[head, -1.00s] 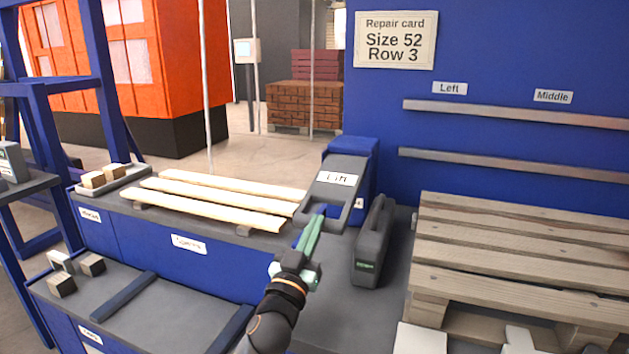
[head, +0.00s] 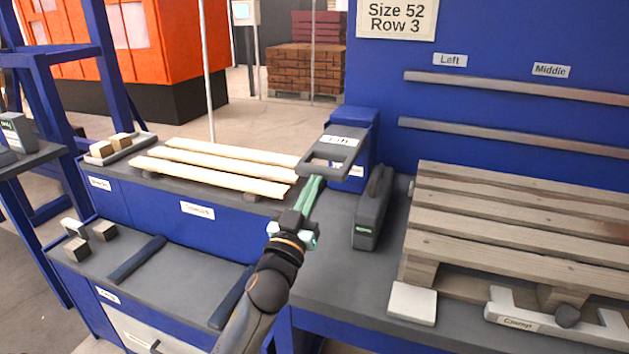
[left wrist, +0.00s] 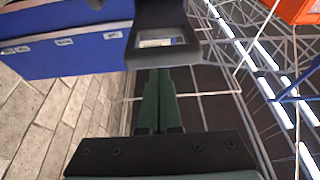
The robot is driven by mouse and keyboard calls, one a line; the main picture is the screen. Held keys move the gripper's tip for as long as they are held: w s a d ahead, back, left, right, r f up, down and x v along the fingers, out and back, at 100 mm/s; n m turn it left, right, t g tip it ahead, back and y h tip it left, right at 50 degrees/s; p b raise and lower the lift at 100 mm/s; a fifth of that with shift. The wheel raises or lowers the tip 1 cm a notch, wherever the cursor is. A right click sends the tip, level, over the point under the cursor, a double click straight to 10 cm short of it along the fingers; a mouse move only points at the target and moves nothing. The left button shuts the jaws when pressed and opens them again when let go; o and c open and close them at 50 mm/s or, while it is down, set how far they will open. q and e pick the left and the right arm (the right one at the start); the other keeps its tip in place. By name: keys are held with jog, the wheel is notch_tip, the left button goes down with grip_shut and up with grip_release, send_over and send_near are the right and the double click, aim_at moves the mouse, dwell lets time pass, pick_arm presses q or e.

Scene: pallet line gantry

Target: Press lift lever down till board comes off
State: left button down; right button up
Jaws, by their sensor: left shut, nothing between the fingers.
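The lift lever (head: 318,162), a dark grey arm with a slotted handle end and a "Lift" label, extends from a blue housing (head: 358,128). It lies close to level. My left gripper (head: 316,182) is shut and empty, its green fingertips at the near end of the handle. In the left wrist view, the fingers (left wrist: 158,95) point at the slotted lever end (left wrist: 155,58). Whether they touch it I cannot tell. The wooden pallet (head: 520,222) with its boards lies on the bench at right; I see no board clearly raised. My right gripper is out of view.
A dark grey case (head: 370,212) stands between lever and pallet. A white clamp (head: 520,318) and a white block (head: 412,303) lie along the pallet's near side. Pale loose boards (head: 210,170) lie on the left bench. Wooden blocks (head: 104,231) sit further left.

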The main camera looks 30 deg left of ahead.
pick_arm(q)
jog(key=s+d+f+b, duration=0.1)
jog(key=s+f, duration=0.4)
jog(key=s, duration=0.1)
jog(key=shift+d+f, duration=0.15)
jog(key=shift+f, duration=0.1)
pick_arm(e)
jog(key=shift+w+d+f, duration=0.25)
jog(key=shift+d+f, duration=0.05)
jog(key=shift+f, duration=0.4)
pick_arm(q)
jog(key=shift+r, duration=0.1)
